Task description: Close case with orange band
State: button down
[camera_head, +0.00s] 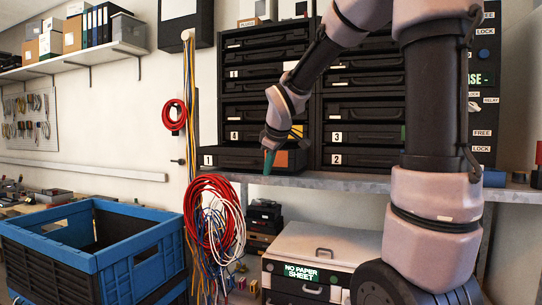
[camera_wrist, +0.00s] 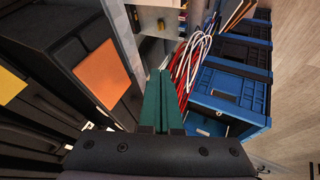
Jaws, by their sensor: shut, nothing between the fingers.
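The case with the orange band (camera_head: 228,159) is the black case marked 1, at the bottom of the left stack on the shelf. It juts out farther than the case marked 4 above it. Its orange patch (camera_head: 281,160) is at the right end, partly behind my gripper; in the wrist view the orange patch (camera_wrist: 103,74) shows on the left. My gripper (camera_head: 269,163) points down in front of the case's right end. In the wrist view its green fingers (camera_wrist: 159,83) are together and empty, to the right of the orange patch. I cannot tell whether they touch the case.
Other black cases fill the rack, including one with a yellow patch (camera_wrist: 10,85). Red and white cable coils (camera_head: 215,210) hang below the shelf edge (camera_head: 330,180). A blue and black crate (camera_head: 130,255) stands at lower left. A white-lidded box (camera_head: 315,247) is below the shelf.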

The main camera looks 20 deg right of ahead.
jog(key=shift+w+d+r, duration=0.15)
jog(key=shift+w+d, duration=0.9)
jog(key=shift+w, duration=0.3)
jog(key=shift+w+d, duration=0.1)
jog(key=w+d, duration=0.3)
jog(key=w, duration=0.1)
jog(key=w+d, duration=0.3)
jog(key=w, duration=0.1)
jog(key=w+d, duration=0.3)
jog(key=w, duration=0.2)
jog(key=shift+d, duration=0.2)
